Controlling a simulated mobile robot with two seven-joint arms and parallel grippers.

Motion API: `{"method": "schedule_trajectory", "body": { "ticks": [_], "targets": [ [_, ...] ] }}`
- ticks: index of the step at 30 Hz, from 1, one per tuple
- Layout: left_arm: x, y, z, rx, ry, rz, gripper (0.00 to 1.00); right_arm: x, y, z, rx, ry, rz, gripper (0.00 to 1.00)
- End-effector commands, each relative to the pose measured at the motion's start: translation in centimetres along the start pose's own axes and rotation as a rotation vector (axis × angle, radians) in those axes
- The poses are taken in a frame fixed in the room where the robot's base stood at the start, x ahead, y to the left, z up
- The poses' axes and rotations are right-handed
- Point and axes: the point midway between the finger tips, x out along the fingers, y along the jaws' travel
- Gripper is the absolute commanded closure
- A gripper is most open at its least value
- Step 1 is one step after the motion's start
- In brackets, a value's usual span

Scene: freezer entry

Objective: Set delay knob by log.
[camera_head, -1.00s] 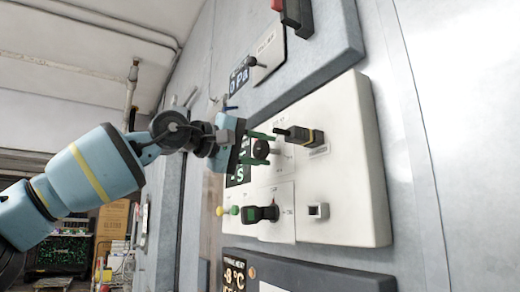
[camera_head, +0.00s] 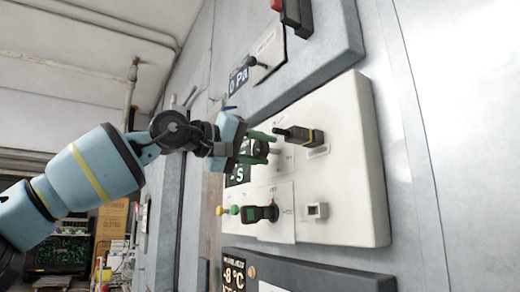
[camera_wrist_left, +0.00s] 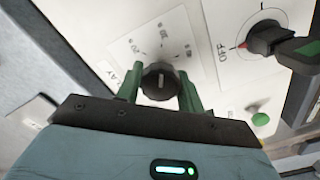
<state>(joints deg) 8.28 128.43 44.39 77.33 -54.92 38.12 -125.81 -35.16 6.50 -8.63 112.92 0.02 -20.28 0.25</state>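The delay knob (camera_wrist_left: 160,82) is a dark round knob on a white dial plate marked DELAY, with a light pointer mark and printed ticks. My left gripper (camera_wrist_left: 161,88) has one green finger on each side of the knob and looks shut on it. In the head view, the left gripper (camera_head: 258,149) reaches the white control panel (camera_head: 350,185) from the left. Its fingers partly hide the knob (camera_head: 261,147) there. A dark display (camera_head: 238,175) showing "S" is partly hidden behind the gripper. No log is legible. My right gripper is out of view.
A temperature display (camera_head: 235,275) sits below, and a toggle (camera_head: 257,63) above.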

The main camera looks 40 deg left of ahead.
Motion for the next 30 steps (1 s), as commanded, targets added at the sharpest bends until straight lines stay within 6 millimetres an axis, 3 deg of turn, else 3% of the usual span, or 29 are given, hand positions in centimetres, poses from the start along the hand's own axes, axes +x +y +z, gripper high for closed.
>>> {"method": "schedule_trajectory", "body": {
  "ticks": [1, 5, 16, 30],
  "targets": [
    [0.0, 0.0, -0.1, -0.001, 0.001, 0.001, 0.57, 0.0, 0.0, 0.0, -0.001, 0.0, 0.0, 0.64],
    [0.0, 0.0, 0.0, -0.001, 0.001, 0.001, 0.41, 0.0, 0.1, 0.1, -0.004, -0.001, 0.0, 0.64],
    [-0.4, 0.0, -0.1, -0.001, 0.001, 0.001, 0.41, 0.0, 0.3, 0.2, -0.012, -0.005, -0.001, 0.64],
    [-6.4, 0.0, 0.0, -0.002, 0.001, 0.003, 0.41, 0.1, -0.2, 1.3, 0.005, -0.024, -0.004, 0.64]
  ]
}}
